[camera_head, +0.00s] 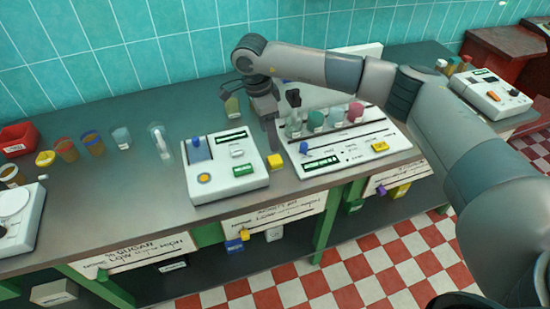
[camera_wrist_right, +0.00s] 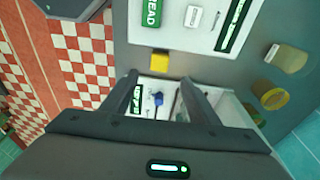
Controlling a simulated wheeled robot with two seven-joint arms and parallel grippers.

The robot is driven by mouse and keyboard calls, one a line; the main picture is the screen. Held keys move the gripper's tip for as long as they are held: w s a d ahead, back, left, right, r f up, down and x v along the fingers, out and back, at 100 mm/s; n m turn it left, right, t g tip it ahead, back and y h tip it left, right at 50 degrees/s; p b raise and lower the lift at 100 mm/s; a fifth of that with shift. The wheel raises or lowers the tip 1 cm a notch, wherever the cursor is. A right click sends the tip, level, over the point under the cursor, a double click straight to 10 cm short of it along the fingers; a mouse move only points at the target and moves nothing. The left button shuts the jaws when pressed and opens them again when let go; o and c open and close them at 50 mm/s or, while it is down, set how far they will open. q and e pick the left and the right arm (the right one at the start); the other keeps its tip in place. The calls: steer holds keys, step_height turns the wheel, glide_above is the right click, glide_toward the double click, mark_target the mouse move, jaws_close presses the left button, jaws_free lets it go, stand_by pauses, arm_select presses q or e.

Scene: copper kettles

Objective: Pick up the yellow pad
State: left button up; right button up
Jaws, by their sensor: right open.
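The yellow pad (camera_head: 275,161) is a small block on the grey counter (camera_head: 120,205), in the gap between two white devices near the front edge. It also shows in the right wrist view (camera_wrist_right: 160,62), a little beyond my fingertips. My right gripper (camera_head: 271,146) points down above the counter, just behind the pad in the head view. In the right wrist view my right gripper (camera_wrist_right: 158,82) has its fingers apart with nothing held between them. My left gripper is not in view.
A white device (camera_head: 225,178) with a blue knob stands left of the pad. A larger white device (camera_head: 335,158) holding vials stands right of it. Cups (camera_head: 93,142) and a red bin (camera_head: 18,140) are at the left. The counter's front edge is close to the pad.

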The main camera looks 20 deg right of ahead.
mark_target(275, 159)
steer(key=f, duration=0.1)
steer(key=f+p, duration=0.1)
steer(key=f, duration=0.2)
steer(key=shift+d+p, duration=0.3)
steer(key=shift+p, duration=0.05)
steer(key=shift+d+f, duration=0.1)
steer(key=shift+f, duration=0.6)
steer(key=shift+d+f+p, duration=0.1)
steer(key=shift+f+p, duration=0.7)
steer(key=shift+p, duration=0.35)
steer(key=f, duration=0.1)
steer(key=f+p, duration=0.1)
steer(key=shift+d+f, duration=0.2)
steer(key=shift+f, duration=0.55)
steer(key=shift+c, duration=0.3)
steer(key=c, duration=1.1)
